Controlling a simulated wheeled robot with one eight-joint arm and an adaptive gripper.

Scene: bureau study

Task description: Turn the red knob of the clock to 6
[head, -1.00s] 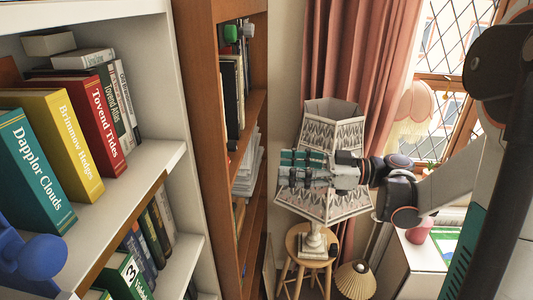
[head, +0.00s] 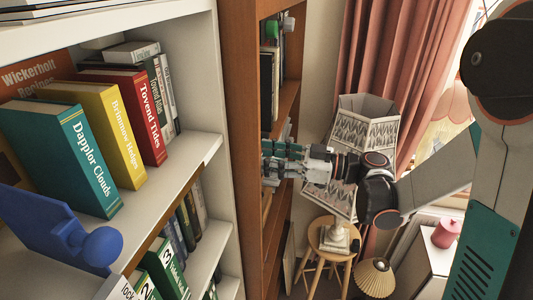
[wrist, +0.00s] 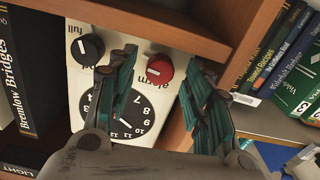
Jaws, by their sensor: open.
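The clock (wrist: 140,128) shows in the wrist view as a cream panel inside a wooden shelf, tilted and turned in the picture. Its red knob (wrist: 159,69) has a pale pointer mark and sits by the word "alarm". A black knob (wrist: 85,49) sits by "full", and a black numbered dial (wrist: 130,115) is partly hidden by a finger. My gripper (wrist: 160,62) is open, with its green fingers either side of the red knob in the picture, not visibly touching it. In the head view my gripper (head: 268,163) is at the brown bookcase; the clock cannot be made out there.
Dark books (wrist: 22,75) stand left of the clock, and more books (wrist: 285,55) lie beyond a wooden upright on the right. A wooden board (wrist: 150,28) runs close by the knobs. In the head view a white bookshelf (head: 200,160) stands left, and a stool (head: 325,245) below my arm.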

